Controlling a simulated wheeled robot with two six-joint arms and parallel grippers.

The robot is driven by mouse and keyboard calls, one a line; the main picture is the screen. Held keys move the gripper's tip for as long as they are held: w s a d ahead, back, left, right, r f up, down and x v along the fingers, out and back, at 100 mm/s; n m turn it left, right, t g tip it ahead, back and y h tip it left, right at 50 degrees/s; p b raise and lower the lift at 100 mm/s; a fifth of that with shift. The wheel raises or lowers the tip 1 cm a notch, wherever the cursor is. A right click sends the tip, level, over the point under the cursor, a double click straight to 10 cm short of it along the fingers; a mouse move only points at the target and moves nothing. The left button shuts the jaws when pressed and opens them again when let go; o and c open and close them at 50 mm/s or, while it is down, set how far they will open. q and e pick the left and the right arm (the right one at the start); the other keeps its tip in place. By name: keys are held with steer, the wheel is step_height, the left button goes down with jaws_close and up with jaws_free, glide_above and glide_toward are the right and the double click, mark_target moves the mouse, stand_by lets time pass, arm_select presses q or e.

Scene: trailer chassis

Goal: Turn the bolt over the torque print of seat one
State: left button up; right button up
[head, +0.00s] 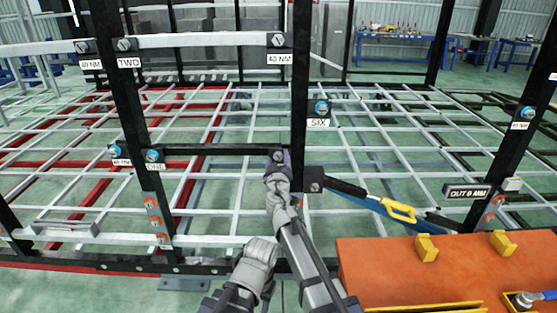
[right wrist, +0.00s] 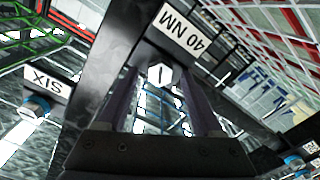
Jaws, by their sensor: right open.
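My right gripper (head: 279,166) is up at the right end of the dark crossbar (head: 220,151) that runs from the seat labelled ONE (head: 154,167). In the right wrist view my right gripper (right wrist: 160,88) is open, its two fingers on either side of a silver hex bolt (right wrist: 160,73) with a dark line on its head. I cannot tell whether they touch it. A white 40 NM print (right wrist: 181,33) is beside that bolt. A blue-collared bolt (head: 152,155) sits at the crossbar's left end, above the ONE label. My left gripper is not in view.
Another 40 NM print (head: 121,162) is left of seat one. A SIX label (head: 318,123) with a blue-collared bolt (head: 321,107) is on the right upright. A yellow-handled tool (head: 398,210) and an orange surface (head: 385,265) with yellow blocks are at right.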

jaws_close()
stand_by(0.3)
steer(key=shift+n, duration=0.3)
